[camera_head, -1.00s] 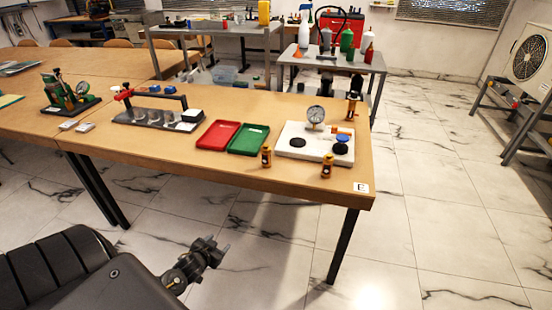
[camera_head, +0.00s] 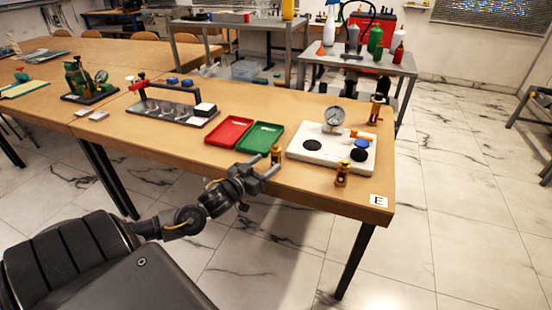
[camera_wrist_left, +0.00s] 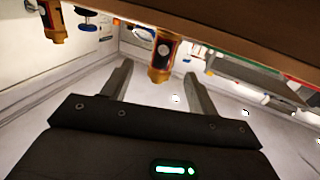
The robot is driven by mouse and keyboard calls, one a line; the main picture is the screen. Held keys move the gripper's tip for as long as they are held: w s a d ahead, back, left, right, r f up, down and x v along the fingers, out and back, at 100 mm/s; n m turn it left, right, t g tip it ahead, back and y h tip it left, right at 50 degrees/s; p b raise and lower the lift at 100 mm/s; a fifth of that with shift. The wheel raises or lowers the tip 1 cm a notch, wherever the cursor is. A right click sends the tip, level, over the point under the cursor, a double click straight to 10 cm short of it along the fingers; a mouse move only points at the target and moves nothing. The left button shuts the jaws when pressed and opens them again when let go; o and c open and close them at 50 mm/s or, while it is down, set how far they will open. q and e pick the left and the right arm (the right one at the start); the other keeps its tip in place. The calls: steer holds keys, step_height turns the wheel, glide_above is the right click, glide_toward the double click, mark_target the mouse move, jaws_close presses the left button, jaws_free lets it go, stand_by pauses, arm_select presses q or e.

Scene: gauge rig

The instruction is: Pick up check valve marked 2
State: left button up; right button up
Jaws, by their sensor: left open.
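Three small brass-coloured valves with dark bands stand on the wooden table: one at the front edge by the green tray (camera_head: 277,153), one at the white plate's front right (camera_head: 342,174), one behind the plate (camera_head: 376,108). No number is readable on any. My left gripper (camera_head: 270,163) is open and empty at the table's front edge, close to the valve by the green tray. In the left wrist view that valve (camera_wrist_left: 163,56) shows between the open fingers (camera_wrist_left: 157,72), near their tips; contact cannot be told. Another valve (camera_wrist_left: 53,22) is at upper left. My right gripper is not in view.
A white plate (camera_head: 308,155) with a gauge (camera_head: 334,116) and blue knob (camera_head: 361,144) stands right of the near valve. Red (camera_head: 228,131) and green (camera_head: 258,137) trays lie to its left. The table edge is just under my gripper. A rack (camera_head: 170,112) stands farther left.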

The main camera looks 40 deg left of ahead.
mark_target(272, 159)
arm_select(q)
steer(key=w, duration=0.2)
steer(key=shift+w+f, duration=0.1)
steer(key=shift+w, duration=0.25)
steer(key=shift+w+a, duration=0.1)
steer(key=shift+w, duration=0.05)
steer(key=w, duration=0.4)
steer(key=shift+w+a, duration=0.1)
steer(key=shift+w+f, duration=0.1)
steer(key=shift+w, duration=0.45)
steer(key=shift+c, duration=0.3)
